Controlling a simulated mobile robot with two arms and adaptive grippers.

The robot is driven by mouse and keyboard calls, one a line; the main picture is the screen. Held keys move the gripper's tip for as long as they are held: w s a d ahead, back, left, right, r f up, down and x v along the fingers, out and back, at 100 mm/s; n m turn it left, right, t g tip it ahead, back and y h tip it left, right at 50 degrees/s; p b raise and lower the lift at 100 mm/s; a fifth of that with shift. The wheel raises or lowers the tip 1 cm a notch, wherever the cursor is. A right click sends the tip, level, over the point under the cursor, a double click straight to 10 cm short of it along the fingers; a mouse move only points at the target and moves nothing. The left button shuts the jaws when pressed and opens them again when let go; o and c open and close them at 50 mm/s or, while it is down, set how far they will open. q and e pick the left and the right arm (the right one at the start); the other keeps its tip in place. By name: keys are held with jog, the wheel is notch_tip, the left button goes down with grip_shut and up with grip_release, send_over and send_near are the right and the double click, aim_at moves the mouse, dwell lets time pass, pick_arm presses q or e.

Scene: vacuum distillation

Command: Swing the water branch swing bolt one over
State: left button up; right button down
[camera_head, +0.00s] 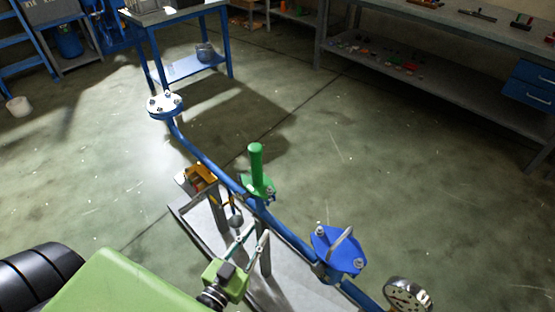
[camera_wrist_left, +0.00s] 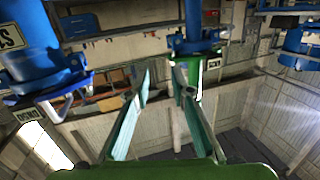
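My left gripper (camera_head: 257,233) reaches in from the lower left beside the blue pipe (camera_head: 208,164), below the green upright handle (camera_head: 255,160). Its fingers are apart with nothing visible between them. In the left wrist view the open fingers (camera_wrist_left: 163,80) point toward a blue fitting with a green part (camera_wrist_left: 193,62). A blue plate (camera_head: 325,245) with bolts and a silver bar sits on the pipe to the right. A pale round flange (camera_head: 165,104) with bolts tops the pipe's far end. I cannot tell which bolt is swing bolt one. My right gripper is not in view.
A round gauge (camera_head: 408,296) stands at the lower right. An orange-yellow part (camera_head: 199,178) sits left of the pipe, above a grey base plate (camera_head: 195,226). A blue table (camera_head: 187,66) and a long bench (camera_head: 430,88) stand behind. Floor right of the pipe is clear.

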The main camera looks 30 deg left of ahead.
aim_at(269, 190)
pick_arm(q)
jog(key=shift+n+t+y, duration=0.3)
jog(key=shift+t+y, duration=0.1)
jog(key=shift+y, duration=0.3)
jog(key=w+a+r, duration=0.1)
jog(key=w, duration=0.3)
jog(key=w+a+r+p, duration=0.1)
jog(key=w, duration=0.4)
jog(key=w+r, duration=0.1)
jog(key=w, duration=0.4)
jog(key=shift+w+a, duration=0.1)
jog(key=shift+a, duration=0.3)
grip_shut()
